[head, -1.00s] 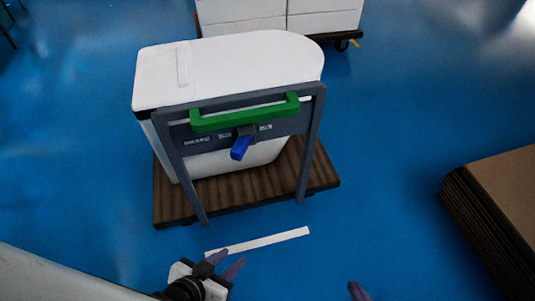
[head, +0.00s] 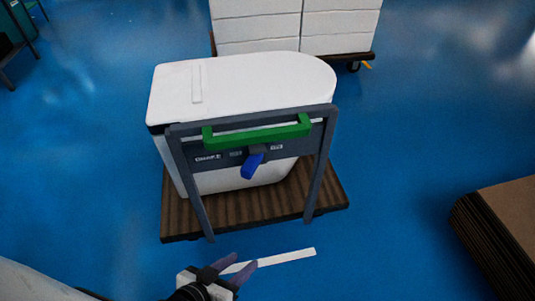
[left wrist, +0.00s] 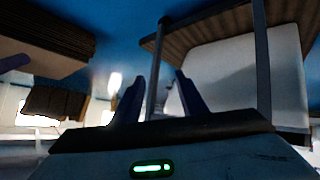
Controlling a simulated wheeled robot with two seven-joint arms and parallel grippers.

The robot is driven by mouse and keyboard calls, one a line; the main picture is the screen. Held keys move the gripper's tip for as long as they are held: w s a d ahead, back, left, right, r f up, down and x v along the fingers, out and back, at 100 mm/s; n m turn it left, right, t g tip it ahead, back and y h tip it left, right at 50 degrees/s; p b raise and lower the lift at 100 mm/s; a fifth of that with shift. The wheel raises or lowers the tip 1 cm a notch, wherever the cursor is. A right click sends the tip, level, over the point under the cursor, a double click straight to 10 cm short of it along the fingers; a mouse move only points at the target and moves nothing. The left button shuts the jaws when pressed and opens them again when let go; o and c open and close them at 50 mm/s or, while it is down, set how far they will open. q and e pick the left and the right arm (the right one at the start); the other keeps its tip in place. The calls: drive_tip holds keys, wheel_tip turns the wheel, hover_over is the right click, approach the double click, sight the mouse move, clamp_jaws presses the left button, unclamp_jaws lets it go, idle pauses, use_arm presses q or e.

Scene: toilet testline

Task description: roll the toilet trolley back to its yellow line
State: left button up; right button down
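The toilet trolley (head: 250,217) has a brown ribbed base, a grey upright frame and a green handle bar (head: 258,134). A blue lever (head: 252,165) hangs below the bar, beside small labels. A white toilet (head: 260,80) stands on the base behind the frame. A pale, whitish strip (head: 290,257) lies on the floor in front of the trolley; no clearly yellow line shows. My left gripper (head: 238,269) is open and empty near the strip's left end, apart from the handle. Its spread fingers (left wrist: 158,98) show in the left wrist view, with the trolley beyond. My right gripper is out of view.
Another trolley with white boxes (head: 340,22) stands behind. A stack of brown cardboard sheets (head: 490,230) is at the right. Dark furniture legs (head: 20,30) show at the far left. Blue floor is clear on both sides of the trolley.

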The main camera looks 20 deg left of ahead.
use_arm(q)
drive_tip(key=w+a+r+n+t+h, duration=0.1)
drive_tip(key=w+r+n+t, duration=0.2)
drive_tip(key=w+r+n, duration=0.35)
drive_tip(key=n+t+h+p, duration=0.1)
drive_tip(key=n+t+p, duration=0.1)
drive_tip(key=n+t, duration=0.45)
approach(251, 142)
drive_tip(key=w, duration=0.3)
drive_tip(key=shift+g, duration=0.35)
drive_tip(key=x, duration=0.6)
drive_tip(key=r+x, duration=0.1)
drive_tip(key=x, duration=0.2)
drive_tip(key=shift+d, duration=0.45)
clamp_jaws()
